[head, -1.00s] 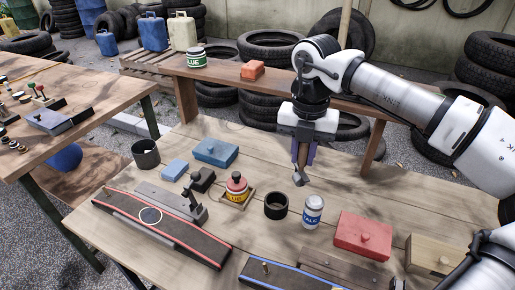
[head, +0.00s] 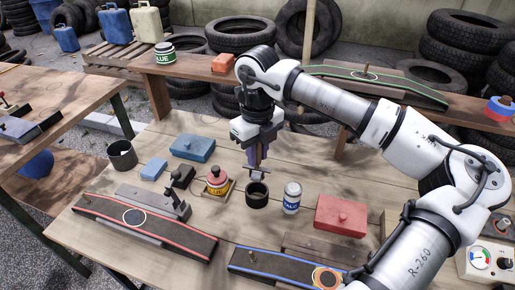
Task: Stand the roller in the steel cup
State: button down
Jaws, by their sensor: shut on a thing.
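My gripper (head: 256,160) is shut on the roller (head: 257,174), which hangs below the fingers with its small grey end downward. A short dark cup (head: 257,197) stands on the table directly beneath, and the roller's lower end is at or just above its mouth. I cannot tell whether it is inside the rim. A second, taller dark grey cup (head: 122,157) stands at the table's left back. Which of the two is the steel cup is not certain from the picture.
A red box (head: 341,217), blue box (head: 193,148) and red-edged board (head: 150,228) lie around. The table's back right is mostly clear.

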aim_at(257, 168)
jog(key=shift+f+b, duration=0.9)
jog(key=shift+f, duration=1)
notch_tip(257, 168, down, 3)
jog(key=b, duration=0.3)
jog(key=shift+f, duration=0.1)
jog(key=shift+f+b, duration=0.5)
jog(key=shift+b, duration=0.85)
jog(key=c, duration=0.7)
grip_release()
jog(key=shift+r, duration=0.15)
jog(key=shift+r+p, duration=1.85)
jog(key=shift+r, duration=1.55)
